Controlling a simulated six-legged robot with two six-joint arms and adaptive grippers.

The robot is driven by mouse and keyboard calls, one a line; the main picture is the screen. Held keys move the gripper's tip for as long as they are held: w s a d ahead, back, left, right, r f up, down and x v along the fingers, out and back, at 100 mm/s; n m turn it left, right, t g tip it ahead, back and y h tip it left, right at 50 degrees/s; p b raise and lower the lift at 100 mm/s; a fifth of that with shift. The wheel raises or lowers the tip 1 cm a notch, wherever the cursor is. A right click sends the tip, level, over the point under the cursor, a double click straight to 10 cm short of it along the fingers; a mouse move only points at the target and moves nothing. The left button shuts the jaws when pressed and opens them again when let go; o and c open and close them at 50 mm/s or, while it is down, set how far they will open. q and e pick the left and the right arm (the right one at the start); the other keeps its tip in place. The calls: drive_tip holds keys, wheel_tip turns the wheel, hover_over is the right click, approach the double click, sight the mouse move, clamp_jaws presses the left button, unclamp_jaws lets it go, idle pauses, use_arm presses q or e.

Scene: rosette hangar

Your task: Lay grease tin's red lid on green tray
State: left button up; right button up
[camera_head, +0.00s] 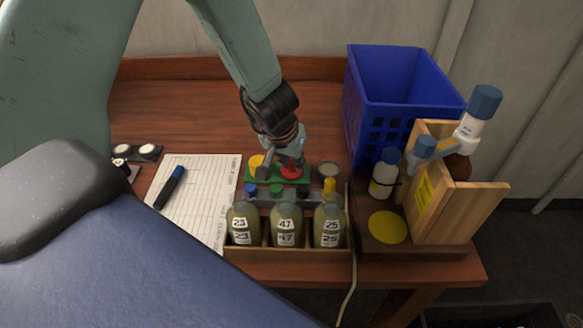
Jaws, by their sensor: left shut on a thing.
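The red lid (291,172) is at the green tray (303,180), toward its right part. My left gripper (288,163) reaches down from above and is shut on the red lid. I cannot tell whether the lid touches the tray. My right gripper is not in view.
In front of the tray is a wooden rack (290,254) with several numbered bottles (285,225). A blue crate (400,85) and a wooden stand (432,190) with bottles are on the right. A paper sheet (195,200) with a marker (170,187) lies left. The table behind is clear.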

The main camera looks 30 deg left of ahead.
use_arm(q)
drive_tip(key=shift+w+f, duration=0.1)
drive_tip(key=shift+f, duration=0.2)
drive_tip(key=shift+s+d+r, duration=0.15)
drive_tip(key=shift+s+r, duration=0.05)
drive_tip(key=shift+r, duration=0.05)
drive_tip(key=shift+c, duration=0.3)
drive_tip(key=shift+f, duration=0.15)
drive_tip(key=o, duration=0.5)
drive_tip(key=shift+w+f, duration=0.1)
drive_tip(key=shift+f, duration=0.05)
drive_tip(key=o, duration=0.4)
drive_tip(key=shift+c, duration=0.2)
drive_tip(key=shift+r, duration=0.4)
drive_tip(key=p+v, duration=0.7)
drive_tip(key=v, duration=0.4)
drive_tip(key=shift+s+r+p, duration=0.3)
drive_tip(key=shift+r+p, duration=0.05)
